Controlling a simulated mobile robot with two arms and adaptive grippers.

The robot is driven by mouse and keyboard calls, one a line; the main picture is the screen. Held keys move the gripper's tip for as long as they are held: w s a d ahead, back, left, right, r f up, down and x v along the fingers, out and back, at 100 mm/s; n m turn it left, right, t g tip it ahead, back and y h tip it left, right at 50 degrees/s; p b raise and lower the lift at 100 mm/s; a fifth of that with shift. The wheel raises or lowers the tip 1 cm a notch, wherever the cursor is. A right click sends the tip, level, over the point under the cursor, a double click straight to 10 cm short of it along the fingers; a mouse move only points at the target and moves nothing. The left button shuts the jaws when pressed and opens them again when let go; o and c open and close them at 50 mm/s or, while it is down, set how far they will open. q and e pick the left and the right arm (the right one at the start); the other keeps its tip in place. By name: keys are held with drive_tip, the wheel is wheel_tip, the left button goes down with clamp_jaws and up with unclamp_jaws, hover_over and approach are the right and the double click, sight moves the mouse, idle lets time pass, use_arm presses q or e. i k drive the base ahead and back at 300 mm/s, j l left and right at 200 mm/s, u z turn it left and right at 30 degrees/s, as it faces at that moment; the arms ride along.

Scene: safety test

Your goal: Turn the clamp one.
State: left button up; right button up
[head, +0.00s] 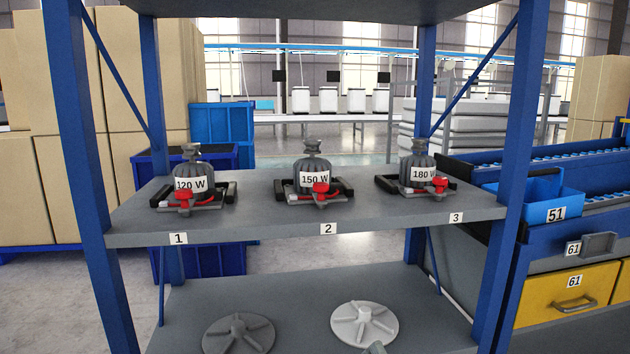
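The clamp at position one (184,199) has a red handle and sits at the front of a grey motor-like unit (191,165) labelled "120 W". This unit stands upright in a dark fixture on the left part of the shelf, above the tag "1" (178,238). Similar red clamps sit at the "150 W" unit (313,178) over tag "2" and the "180 W" unit (419,173) over tag "3". Neither of my grippers can be made out in the head view. A small grey piece at the bottom edge is too cut off to identify.
The grey shelf (270,231) hangs between blue posts (85,180). A dark finned disc (239,333) and a white one (364,324) lie on the lower shelf. A blue bin (540,198) and yellow drawers (568,292) are at right. Cardboard boxes stand at left.

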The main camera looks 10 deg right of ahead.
sight(184, 195)
drive_tip(key=l+u, duration=0.1)
drive_tip(key=u, duration=0.3)
drive_tip(key=l+u, duration=0.15)
drive_tip(key=u, duration=0.3)
drive_tip(key=l+u, duration=0.15)
drive_tip(key=u, duration=0.25)
drive_tip(key=l+u, duration=0.15)
drive_tip(key=u, duration=0.25)
